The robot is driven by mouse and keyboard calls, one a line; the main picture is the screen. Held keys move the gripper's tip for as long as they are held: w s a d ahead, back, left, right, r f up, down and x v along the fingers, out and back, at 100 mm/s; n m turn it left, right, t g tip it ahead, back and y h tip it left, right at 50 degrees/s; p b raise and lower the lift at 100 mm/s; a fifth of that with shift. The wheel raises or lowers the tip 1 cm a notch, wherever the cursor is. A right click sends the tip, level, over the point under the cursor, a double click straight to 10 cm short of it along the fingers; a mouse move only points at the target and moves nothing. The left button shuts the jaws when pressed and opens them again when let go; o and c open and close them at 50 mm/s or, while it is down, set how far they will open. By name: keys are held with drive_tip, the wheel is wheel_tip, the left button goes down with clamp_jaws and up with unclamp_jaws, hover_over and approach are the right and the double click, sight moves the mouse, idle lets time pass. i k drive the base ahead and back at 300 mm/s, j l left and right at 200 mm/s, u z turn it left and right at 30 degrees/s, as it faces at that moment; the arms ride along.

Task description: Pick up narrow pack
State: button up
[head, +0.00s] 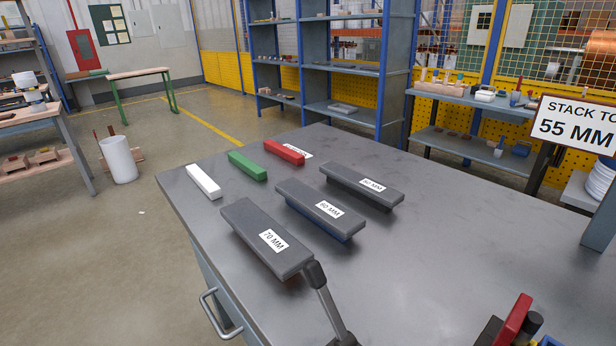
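Three grey-topped blocks lie on the workbench (430,250): one labelled 70 MM (250,222), one that reads 60 MM (305,199), and one at the back whose label seems to read 50 MM (350,176). Behind them lie a white bar (203,181), a green bar (247,166) and a red bar (284,152). No label says which is the narrow pack. A dark rounded tip on a grey link, seemingly my gripper (316,275), appears just in front of the 70 MM block's near end. Whether it touches is unclear, and its opening is hidden.
A sign (579,124) reading "STACK TO 55 MM", cut off, stands at the right. Red and black items (515,320) sit at the bottom right. A partly hidden white label (301,151) lies by the red bar. The bench's right-hand middle is clear.

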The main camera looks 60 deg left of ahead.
sight(383, 194)
drive_tip(key=u, duration=1.15)
drive_tip(key=z, duration=1.3)
drive_tip(key=u, duration=1.3)
drive_tip(key=i+j+z, duration=0.25)
drive_tip(key=j, duration=0.4)
drive_tip(key=i+j+z, duration=0.1)
drive_tip(key=i+j, duration=0.2)
drive_tip(key=i+j+z, duration=0.1)
drive_tip(key=j, duration=0.35)
drive_tip(key=i+j+z, duration=0.15)
drive_tip(key=j, duration=0.2)
